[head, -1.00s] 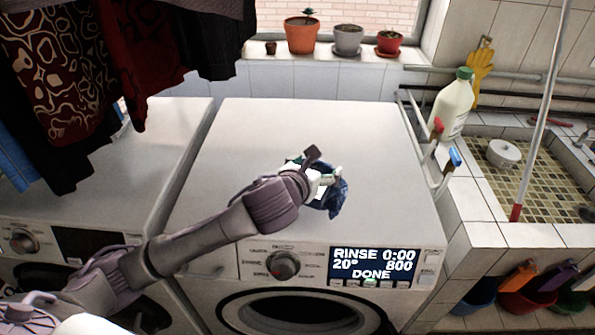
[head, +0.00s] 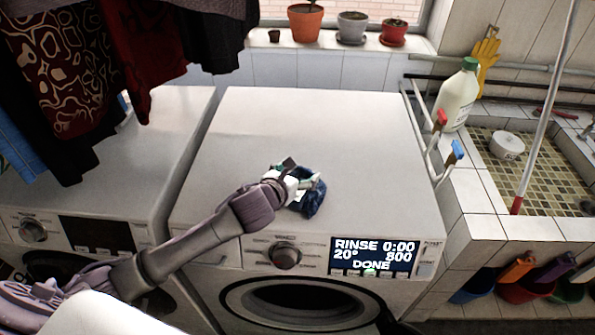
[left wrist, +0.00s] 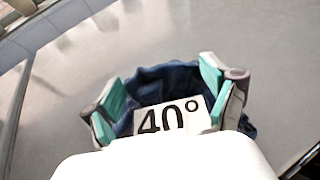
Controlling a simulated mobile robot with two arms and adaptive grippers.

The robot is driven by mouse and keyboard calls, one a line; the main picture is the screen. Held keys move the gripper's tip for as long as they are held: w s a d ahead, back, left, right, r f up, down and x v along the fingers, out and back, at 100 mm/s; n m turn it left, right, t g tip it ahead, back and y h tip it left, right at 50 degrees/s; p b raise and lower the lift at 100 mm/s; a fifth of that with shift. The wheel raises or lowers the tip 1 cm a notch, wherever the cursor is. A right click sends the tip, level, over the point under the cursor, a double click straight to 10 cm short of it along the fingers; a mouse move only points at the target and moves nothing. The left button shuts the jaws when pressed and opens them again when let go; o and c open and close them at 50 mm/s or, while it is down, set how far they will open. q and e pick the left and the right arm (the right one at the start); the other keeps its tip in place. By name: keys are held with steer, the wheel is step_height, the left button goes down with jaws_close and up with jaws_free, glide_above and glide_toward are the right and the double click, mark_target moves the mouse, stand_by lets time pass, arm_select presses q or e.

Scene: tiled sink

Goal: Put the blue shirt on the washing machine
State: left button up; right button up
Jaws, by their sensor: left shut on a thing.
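The blue shirt (head: 312,202) is a small dark-blue crumpled bundle at the front middle of the right washing machine's (head: 300,120) white top. My left gripper (head: 303,180) is shut on it. In the left wrist view the shirt (left wrist: 165,78) bunches between the two teal-padded fingers, with a white "40°" label showing. The shirt is at or just above the machine's top; I cannot tell whether it rests on it. The gripper hides part of the shirt. My right gripper is not in view.
A second washing machine (head: 165,140) stands at the left, with dark clothes (head: 75,80) hanging over it. Potted plants (head: 305,22) line the sill behind. A white bottle (head: 455,98) and a tiled sink (head: 545,165) are at the right. The machine top around the shirt is clear.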

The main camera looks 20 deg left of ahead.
arm_select(q)
steer(key=o, duration=1.1)
steer(key=shift+f, duration=0.1)
steer(key=b+v, duration=0.2)
steer(key=v, duration=1)
